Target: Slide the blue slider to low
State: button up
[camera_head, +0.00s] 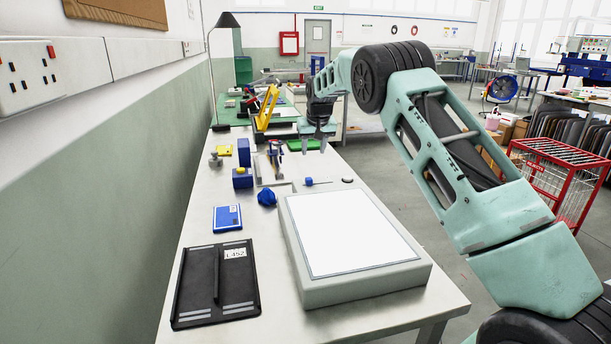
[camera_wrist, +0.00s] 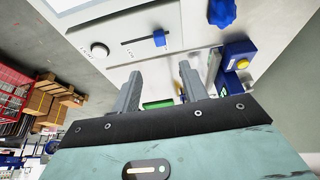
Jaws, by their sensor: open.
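In the head view my gripper (camera_head: 313,148) hangs above the bench, farther back than the slider.
A round knob (camera_wrist: 99,49) lies left of the slot. A blue lobed knob (camera_wrist: 222,12) and a blue box with a yellow button (camera_wrist: 238,55) are to the right. A large white panel (camera_head: 345,235) and a black folder (camera_head: 217,285) lie nearer on the bench (camera_head: 180,245).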

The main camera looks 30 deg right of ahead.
aim_at(309, 178)
jog(key=p+x, duration=0.2)
jog(key=x, duration=1.2)
jog(key=shift+p, duration=0.4)
